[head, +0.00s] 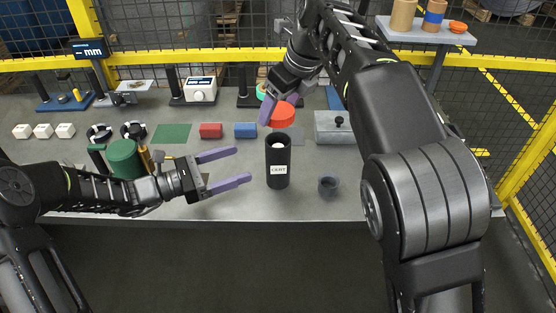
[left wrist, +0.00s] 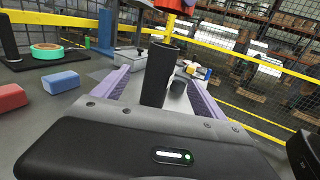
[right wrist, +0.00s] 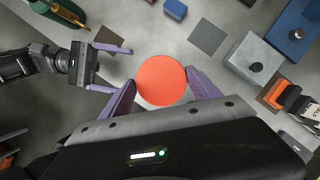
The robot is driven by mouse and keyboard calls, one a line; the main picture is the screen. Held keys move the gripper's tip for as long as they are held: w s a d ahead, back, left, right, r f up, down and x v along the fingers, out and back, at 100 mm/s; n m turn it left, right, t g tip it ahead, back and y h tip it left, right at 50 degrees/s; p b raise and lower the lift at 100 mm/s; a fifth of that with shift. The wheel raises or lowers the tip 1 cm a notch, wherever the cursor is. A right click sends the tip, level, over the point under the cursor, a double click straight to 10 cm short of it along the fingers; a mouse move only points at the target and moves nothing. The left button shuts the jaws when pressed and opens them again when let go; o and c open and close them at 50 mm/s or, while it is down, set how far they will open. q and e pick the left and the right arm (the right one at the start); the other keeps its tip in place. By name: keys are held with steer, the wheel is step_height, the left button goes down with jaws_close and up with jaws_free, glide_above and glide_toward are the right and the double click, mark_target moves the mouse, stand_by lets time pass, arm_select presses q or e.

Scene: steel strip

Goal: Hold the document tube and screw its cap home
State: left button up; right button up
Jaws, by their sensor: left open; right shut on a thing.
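The document tube (head: 278,168) is a black upright cylinder with a white label, standing on the steel bench; something white shows in its open top. My left gripper (head: 238,168) is open, its two purple fingers pointing at the tube from the left. In the left wrist view the tube (left wrist: 160,72) stands between the spread fingers, and I cannot tell whether they touch it. The orange-red cap (head: 283,115) is held by my right gripper (head: 275,107) above and slightly behind the tube. In the right wrist view the cap (right wrist: 161,80) sits between the fingertips and hides the tube.
A small dark cup (head: 328,186) stands right of the tube. Bench is clear in front of the tube.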

mark_target(278, 151)
arm_select(q)
steer(key=x, duration=1.2)
steer(key=shift+s, duration=0.1)
steer(key=shift+c, duration=0.4)
jaws_close()
stand_by(0.6)
